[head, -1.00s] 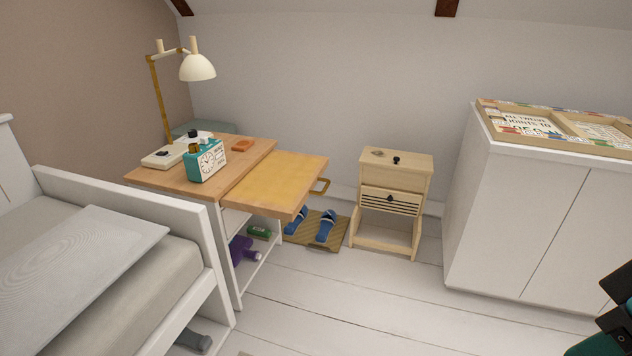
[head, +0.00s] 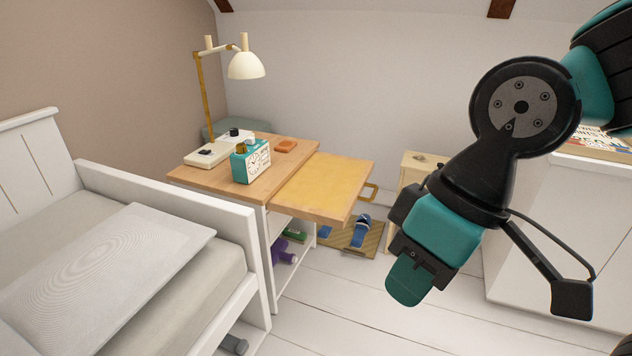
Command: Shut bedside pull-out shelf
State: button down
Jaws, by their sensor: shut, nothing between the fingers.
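The bedside table (head: 228,192) has a wooden top and stands beside the bed. Its pull-out shelf (head: 318,187), a yellow-topped board, sticks out well to the right of the table.
A teal clock (head: 251,161) and a lamp (head: 246,66) stand on the table. The white bed (head: 165,200) is close on the left. Blue slippers (head: 361,231) lie on a mat below the shelf. A small wooden cabinet (head: 415,172) is partly hidden behind my arm. The front floor is clear.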

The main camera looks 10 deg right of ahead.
aim_at(325, 190)
jog(key=u, duration=0.05)
jog(key=i, duration=1.15)
jog(key=z, duration=0.6)
